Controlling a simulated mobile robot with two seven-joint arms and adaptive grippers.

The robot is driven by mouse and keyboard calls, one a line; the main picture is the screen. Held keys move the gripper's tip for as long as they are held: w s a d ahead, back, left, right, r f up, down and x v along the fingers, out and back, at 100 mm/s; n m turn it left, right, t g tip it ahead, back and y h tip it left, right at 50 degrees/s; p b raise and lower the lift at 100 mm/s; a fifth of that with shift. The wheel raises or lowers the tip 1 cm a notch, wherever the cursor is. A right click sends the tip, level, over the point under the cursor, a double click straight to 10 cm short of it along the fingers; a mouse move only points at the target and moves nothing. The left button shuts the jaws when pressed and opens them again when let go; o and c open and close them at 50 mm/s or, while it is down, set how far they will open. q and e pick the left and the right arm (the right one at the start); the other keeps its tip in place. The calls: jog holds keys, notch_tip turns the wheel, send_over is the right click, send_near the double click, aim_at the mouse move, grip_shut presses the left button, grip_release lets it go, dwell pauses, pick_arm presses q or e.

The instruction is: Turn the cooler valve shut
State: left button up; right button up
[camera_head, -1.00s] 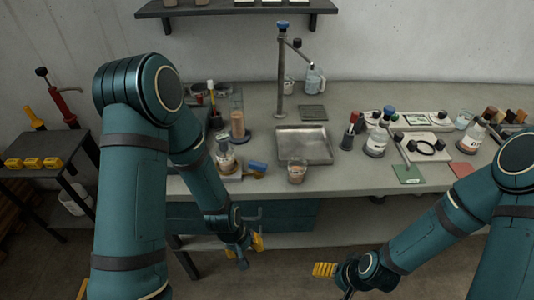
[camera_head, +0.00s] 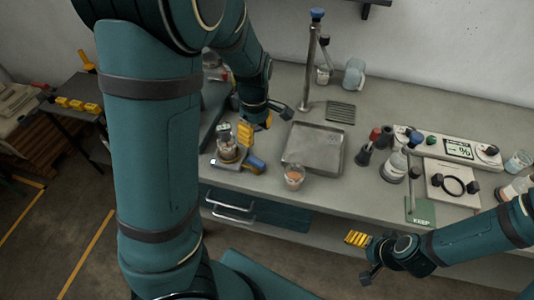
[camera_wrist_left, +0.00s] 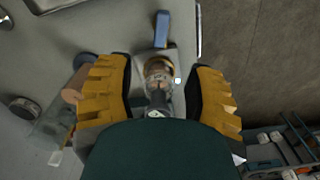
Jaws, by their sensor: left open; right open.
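A steel post with a blue knob (camera_head: 317,14) stands at the back of the bench. A small blue-handled piece (camera_head: 255,164) lies near the bench's front edge, beside a glass vessel (camera_head: 228,150); it also shows in the left wrist view (camera_wrist_left: 162,28). I cannot tell which blue part is the cooler valve. My left gripper (camera_head: 257,126) is open above the bench, behind the vessel in the head view. In the left wrist view the vessel (camera_wrist_left: 158,72) shows between its yellow fingers, not visibly gripped. My right gripper (camera_head: 362,257) is open and empty in front of the bench.
A steel tray (camera_head: 331,132) and a cup of orange liquid (camera_head: 294,178) stand right of the blue-handled piece. A glass cylinder (camera_wrist_left: 58,118) lies left of the left fingers in the wrist view.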

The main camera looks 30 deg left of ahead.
aim_at(256, 161)
pick_arm(q)
notch_tip(256, 161, down, 12)
jog(key=b, duration=0.4)
jog(key=shift+s+a, duration=0.15)
jog(key=shift+f, duration=0.85)
grip_shut()
